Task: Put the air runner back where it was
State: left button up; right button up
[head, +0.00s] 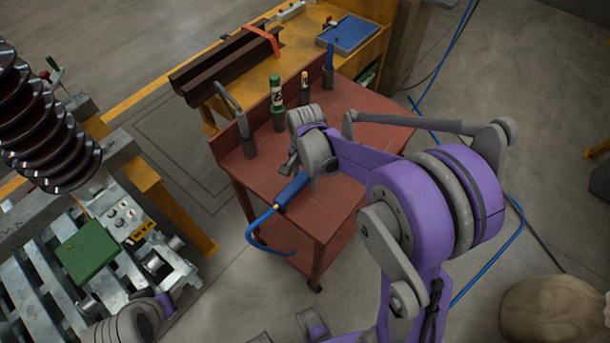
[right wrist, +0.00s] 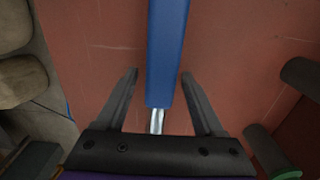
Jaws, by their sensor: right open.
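The air runner (head: 292,190) is a blue, rod-like tool with a silver tip and a blue hose at its lower end. It appears to lie on the red cart top (head: 345,110) near its left front edge. In the right wrist view the blue body (right wrist: 167,50) runs up the picture, its silver tip between my fingers. My right gripper (head: 293,163) is open at the tool's upper end; in the wrist view its fingers (right wrist: 160,100) stand on either side, apart from it. Parts of my left arm show at the lower left of the head view; its fingers cannot be made out.
Several upright grey holders stand along the cart's back, with a hooked tool (head: 231,97), a green bottle-like item (head: 277,92) and a blue-handled tool (head: 329,55). Behind is a yellow bench (head: 300,52) with dark steel beams. The blue hose (head: 256,228) hangs over the cart's edge.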

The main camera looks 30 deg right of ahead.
aim_at(305, 174)
jog(key=shift+r, duration=0.25)
notch_tip(305, 174, up, 11)
jog(key=p, duration=0.1)
jog(key=s+a+f+n+t, duration=0.1)
jog(key=s+a+n+t, duration=0.1)
jog(key=s+n, duration=0.4)
jog(key=s+a+f+n+t, duration=0.1)
jog(key=s+a+n+t, duration=0.2)
jog(key=s+n, duration=0.4)
jog(key=s+a, duration=0.1)
jog(key=s, duration=0.1)
jog(key=shift+s+f+n, duration=0.15)
jog(key=shift+s+n, duration=0.15)
jog(key=shift+c, duration=0.3)
